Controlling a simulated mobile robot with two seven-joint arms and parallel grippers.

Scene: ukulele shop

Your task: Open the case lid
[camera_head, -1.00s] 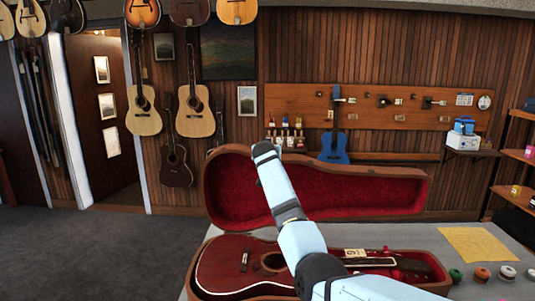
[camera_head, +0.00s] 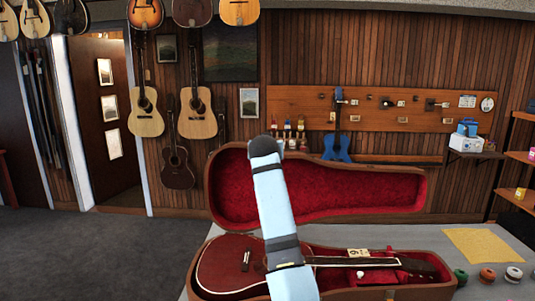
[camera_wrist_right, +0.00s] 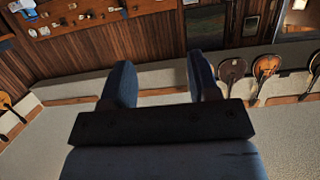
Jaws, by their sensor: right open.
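The case lid (camera_head: 320,190) stands raised behind the case, its red plush lining facing me. The lower half of the case (camera_head: 420,292) rests on the table, and a dark red ukulele (camera_head: 222,265) lies in it. My right arm crosses in front of the lid and case in the head view and hides part of both. My right gripper (camera_wrist_right: 158,72) shows in the right wrist view, fingers apart with nothing between them. The lid does not show clearly in that view. My left gripper is in no view.
The grey table (camera_head: 440,240) has a yellow sheet (camera_head: 483,245) and several small round pieces (camera_head: 487,274) at the right. A blue ukulele (camera_head: 336,147) hangs on the wall board behind the lid. Open carpet (camera_head: 90,255) lies to the left.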

